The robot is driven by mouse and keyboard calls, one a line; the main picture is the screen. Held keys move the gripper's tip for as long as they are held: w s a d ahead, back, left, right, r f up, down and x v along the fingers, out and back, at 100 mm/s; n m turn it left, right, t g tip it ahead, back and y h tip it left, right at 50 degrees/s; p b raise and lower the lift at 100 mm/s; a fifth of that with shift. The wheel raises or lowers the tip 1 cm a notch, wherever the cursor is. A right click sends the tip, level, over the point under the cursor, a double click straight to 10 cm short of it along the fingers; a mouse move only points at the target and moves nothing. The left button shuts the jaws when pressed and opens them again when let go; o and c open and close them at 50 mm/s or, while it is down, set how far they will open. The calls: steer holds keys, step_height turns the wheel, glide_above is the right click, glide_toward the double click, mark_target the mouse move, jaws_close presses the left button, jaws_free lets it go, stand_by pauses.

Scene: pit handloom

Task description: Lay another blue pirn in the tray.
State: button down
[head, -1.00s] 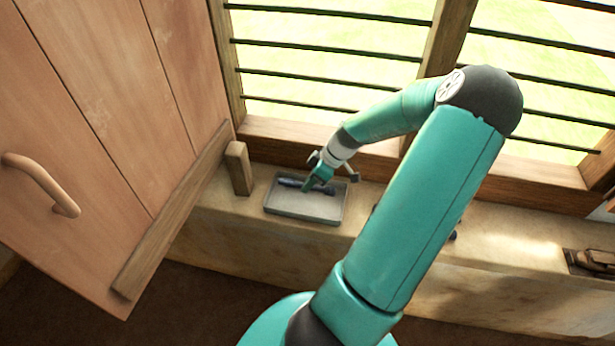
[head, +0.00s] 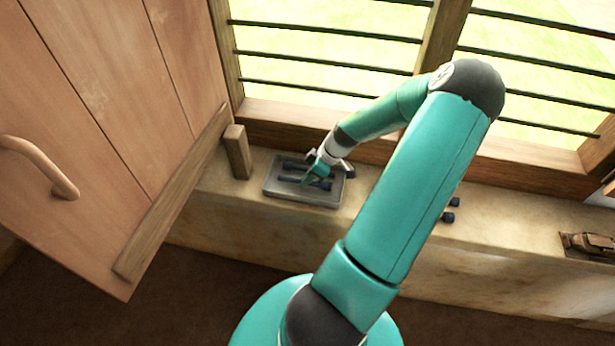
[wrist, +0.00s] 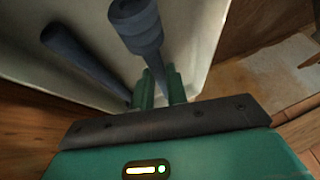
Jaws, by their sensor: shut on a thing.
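The grey tray (head: 290,198) sits on the ledge below the barred window. My gripper (head: 307,182) reaches down over it, shut on a dark blue pirn (head: 322,185). In the wrist view the fingers (wrist: 162,88) are closed at this held pirn (wrist: 138,28), above or on the pale tray floor (wrist: 205,40); I cannot tell whether it touches. Another blue pirn (wrist: 82,62) lies in the tray beside it, roughly side by side; in the head view it (head: 292,168) lies toward the window. Two more blue pirns (head: 447,217) (head: 455,202) show on the ledge, partly hidden by my arm.
A wooden block (head: 237,152) stands on the ledge left of the tray. A big wooden panel with a handle (head: 40,165) leans at the left. The window frame (head: 270,122) runs behind the tray. A dark wood-and-metal item (head: 588,243) lies far right on the ledge.

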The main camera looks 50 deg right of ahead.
steer(key=c, duration=1.3)
jaws_free()
steer(key=shift+r, duration=0.15)
steer(key=shift+r, duration=3.9)
